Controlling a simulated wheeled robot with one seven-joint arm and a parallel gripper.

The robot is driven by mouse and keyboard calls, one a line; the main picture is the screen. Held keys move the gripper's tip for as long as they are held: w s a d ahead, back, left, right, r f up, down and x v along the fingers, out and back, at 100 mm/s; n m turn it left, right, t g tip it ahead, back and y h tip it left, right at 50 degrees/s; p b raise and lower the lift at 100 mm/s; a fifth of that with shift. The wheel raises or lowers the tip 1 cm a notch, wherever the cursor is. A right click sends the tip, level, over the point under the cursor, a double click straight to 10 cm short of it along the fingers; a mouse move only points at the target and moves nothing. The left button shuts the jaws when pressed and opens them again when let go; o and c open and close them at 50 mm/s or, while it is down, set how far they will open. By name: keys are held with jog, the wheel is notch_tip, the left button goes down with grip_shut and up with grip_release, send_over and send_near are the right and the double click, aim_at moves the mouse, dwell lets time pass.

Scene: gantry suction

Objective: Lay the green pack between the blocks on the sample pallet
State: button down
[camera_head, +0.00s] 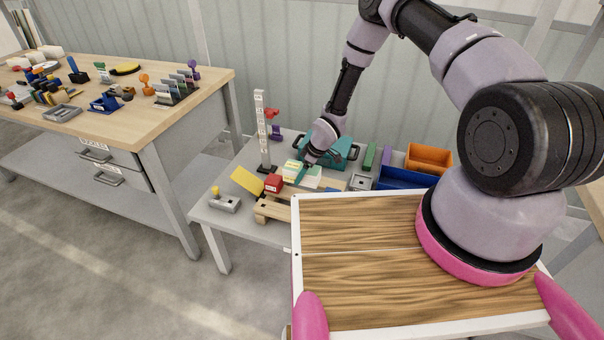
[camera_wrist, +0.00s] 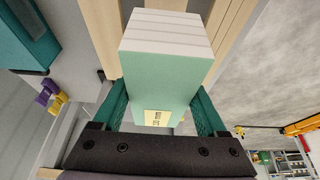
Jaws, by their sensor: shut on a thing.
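The green pack (camera_wrist: 160,80), with a white end and a pale yellow label, is between the two green fingers of my gripper (camera_wrist: 160,110), which is shut on it. In the head view the pack (camera_head: 312,174) is partly hidden by my gripper (camera_head: 304,170). It is over the wooden sample pallet (camera_head: 272,208), whose slats also show beyond it in the wrist view (camera_wrist: 104,35). I cannot tell whether it touches the slats.
A teal case (camera_head: 343,152), a grey tray (camera_head: 361,182), a blue bin (camera_head: 405,179) and an orange bin (camera_head: 429,157) are behind and right. A grey fixture (camera_head: 224,203) sits at the table's left edge.

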aim_at(314, 170)
jog(key=shift+f, duration=0.1)
dwell(0.3)
jog(key=shift+f, duration=2.85)
jog(key=shift+f, duration=1.05)
grip_release()
jog(key=v, duration=1)
jog(key=shift+s+d+r, duration=0.1)
jog(key=shift+d+r, duration=0.15)
jog(key=shift+r, duration=0.1)
